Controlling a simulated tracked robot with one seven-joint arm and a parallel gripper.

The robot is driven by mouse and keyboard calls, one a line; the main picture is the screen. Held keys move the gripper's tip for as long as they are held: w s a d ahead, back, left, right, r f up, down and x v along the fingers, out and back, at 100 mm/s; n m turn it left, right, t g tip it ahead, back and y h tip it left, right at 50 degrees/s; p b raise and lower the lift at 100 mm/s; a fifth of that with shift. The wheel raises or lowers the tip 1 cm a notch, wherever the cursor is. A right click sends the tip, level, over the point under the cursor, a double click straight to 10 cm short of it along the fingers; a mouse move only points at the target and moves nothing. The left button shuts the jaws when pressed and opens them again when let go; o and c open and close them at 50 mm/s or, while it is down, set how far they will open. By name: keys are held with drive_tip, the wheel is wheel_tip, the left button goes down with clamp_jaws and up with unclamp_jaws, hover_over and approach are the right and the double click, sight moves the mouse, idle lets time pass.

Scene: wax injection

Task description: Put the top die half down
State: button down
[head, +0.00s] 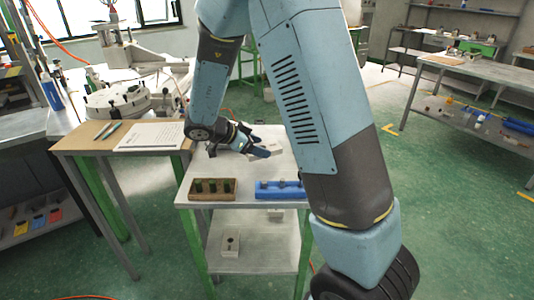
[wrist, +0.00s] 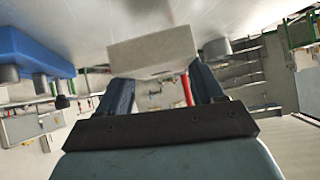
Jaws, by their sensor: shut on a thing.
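The die half is a pale grey block (wrist: 152,52) between my gripper's (wrist: 160,90) two dark blue fingers in the wrist view. My gripper is shut on it, with one finger on each side. In the head view my gripper (head: 266,150) is low over the back of the small grey table (head: 235,170). A pale piece (head: 277,148) shows at its fingertips, partly hidden by the fingers. I cannot tell whether the block touches the tabletop. I see no other die half clearly.
A blue holder (head: 268,195) with grey cylinders and a brown box (head: 212,196) with dark pieces stand at the table's front edge. The blue holder also shows in the wrist view (wrist: 30,52). A wooden-topped desk (head: 92,143) adjoins on the left. The tabletop's middle is clear.

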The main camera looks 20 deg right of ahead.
sight(258, 163)
drive_tip(key=shift+w+f, duration=0.15)
drive_tip(key=shift+f, duration=0.05)
drive_tip(key=shift+w+f, duration=0.1)
drive_tip(key=shift+f, duration=1.5)
drive_tip(key=shift+c, duration=0.7)
unclamp_jaws()
drive_tip(key=shift+f, duration=0.1)
